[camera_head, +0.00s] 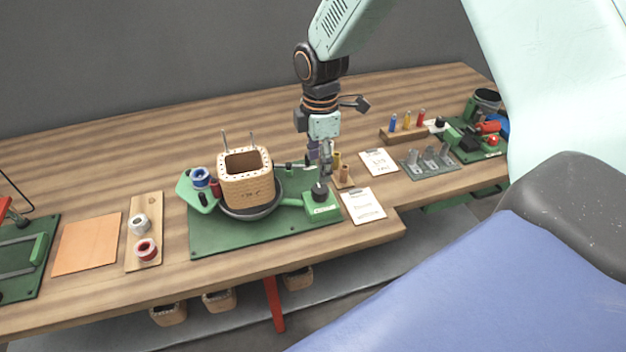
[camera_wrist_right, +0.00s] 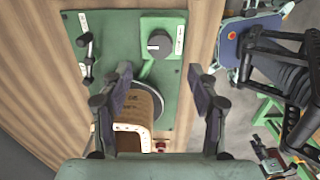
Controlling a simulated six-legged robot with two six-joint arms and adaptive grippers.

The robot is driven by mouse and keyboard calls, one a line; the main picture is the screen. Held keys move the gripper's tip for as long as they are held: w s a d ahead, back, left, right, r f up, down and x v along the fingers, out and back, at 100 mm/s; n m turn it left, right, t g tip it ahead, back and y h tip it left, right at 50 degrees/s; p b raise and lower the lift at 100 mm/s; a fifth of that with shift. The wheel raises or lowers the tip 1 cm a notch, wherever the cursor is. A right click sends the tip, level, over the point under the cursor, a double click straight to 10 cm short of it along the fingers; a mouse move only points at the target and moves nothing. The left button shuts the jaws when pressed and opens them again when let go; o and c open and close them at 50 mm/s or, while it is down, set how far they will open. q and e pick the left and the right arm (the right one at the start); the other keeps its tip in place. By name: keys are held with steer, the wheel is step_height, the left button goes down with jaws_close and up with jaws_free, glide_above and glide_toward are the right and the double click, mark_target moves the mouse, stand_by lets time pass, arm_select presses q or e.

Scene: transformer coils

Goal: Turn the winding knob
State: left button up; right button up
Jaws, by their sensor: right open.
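The winding knob (camera_head: 320,190) is a dark round knob on a green box at the right end of the green winding base (camera_head: 215,240). It also shows in the right wrist view (camera_wrist_right: 159,42), with a light pointer mark on its face. My right gripper (camera_head: 324,172) hangs just above and behind the knob in the head view. In the right wrist view, my right gripper's fingers (camera_wrist_right: 160,78) are spread apart with nothing between them, and the knob lies beyond their tips. A tan coil former (camera_head: 247,190) with two upright rods sits on a dark round plate on the base.
A clipboard (camera_head: 363,205) lies right of the base, with a grey tray (camera_head: 430,165) farther right. A board with wire spools (camera_head: 144,232) and an orange sheet (camera_head: 88,243) lie left. The table behind the base is mostly clear.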

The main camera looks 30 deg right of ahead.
mark_target(320, 189)
steer(key=shift+s+d+f, duration=0.1)
steer(key=shift+s+f, duration=0.1)
steer(key=shift+s, duration=0.1)
steer(key=f, duration=0.4)
steer(key=w+f, duration=0.1)
steer(key=f, duration=0.1)
steer(key=shift+f, duration=0.4)
steer(key=shift+s+f, duration=0.2)
steer(key=shift+s, duration=0.35)
steer(key=shift+w+f, duration=0.15)
steer(key=shift+w, duration=0.15)
steer(key=shift+w+f, duration=0.15)
steer(key=shift+w, duration=0.15)
steer(key=shift+c, duration=1.3)
steer(key=shift+s+r, duration=0.2)
steer(key=shift+s, duration=0.2)
steer(key=c, duration=0.4)
steer(key=shift+f, duration=0.1)
steer(key=c, duration=0.5)
